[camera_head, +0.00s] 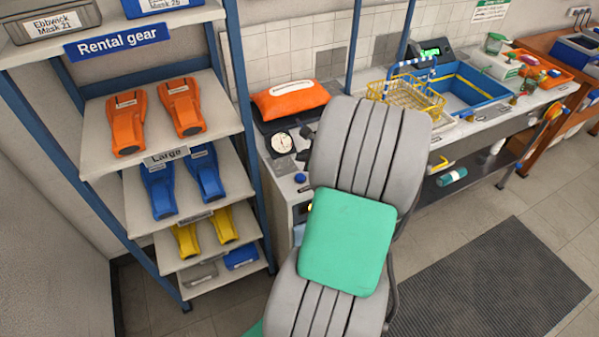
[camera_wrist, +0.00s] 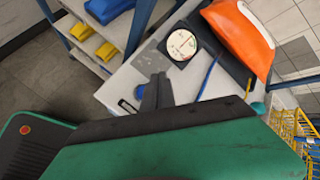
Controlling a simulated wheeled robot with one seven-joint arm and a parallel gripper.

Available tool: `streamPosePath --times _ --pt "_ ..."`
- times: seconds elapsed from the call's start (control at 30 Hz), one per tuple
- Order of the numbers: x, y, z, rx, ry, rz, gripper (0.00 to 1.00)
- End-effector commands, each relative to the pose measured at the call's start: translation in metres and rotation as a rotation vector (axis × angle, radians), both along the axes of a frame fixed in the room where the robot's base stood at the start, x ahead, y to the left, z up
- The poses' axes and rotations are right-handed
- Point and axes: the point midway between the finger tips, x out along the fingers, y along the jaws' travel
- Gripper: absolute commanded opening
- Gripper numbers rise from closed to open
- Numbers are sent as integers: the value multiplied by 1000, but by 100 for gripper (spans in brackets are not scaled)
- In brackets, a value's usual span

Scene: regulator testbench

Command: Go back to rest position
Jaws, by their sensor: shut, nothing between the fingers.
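My gripper (camera_wrist: 157,79) shows in the wrist view as two dark fingers held together, with nothing between them. It is over the grey-white bench (camera_wrist: 120,85), just short of a round dial gauge (camera_wrist: 182,45). In the head view my grey and green arm rises through the middle and hides most of the gripper. The same gauge (camera_head: 282,143) lies there on the bench, left of my arm. An orange pouch (camera_head: 290,99) lies on a dark case behind it and also shows in the wrist view (camera_wrist: 238,38).
A blue-framed shelf (camera_head: 190,150) with orange, blue and yellow fins stands close on the left. A yellow wire basket (camera_head: 407,93) and blue sink tub (camera_head: 470,90) are on the bench to the right. A dark floor mat (camera_head: 490,285) lies clear at lower right.

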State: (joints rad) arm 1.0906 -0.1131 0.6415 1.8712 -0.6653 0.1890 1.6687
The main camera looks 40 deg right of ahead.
Motion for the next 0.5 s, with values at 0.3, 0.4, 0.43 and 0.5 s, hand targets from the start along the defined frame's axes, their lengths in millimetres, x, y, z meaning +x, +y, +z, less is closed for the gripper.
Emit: streamPosePath --times 0.3,0.4,0.43,0.5 --pt "0 0 -2 -2 1 3 0" --pt "0 0 -2 -58 6 58 0" --pt "-1 1 -3 -93 13 98 0" --pt "-6 8 -9 -195 51 243 0"
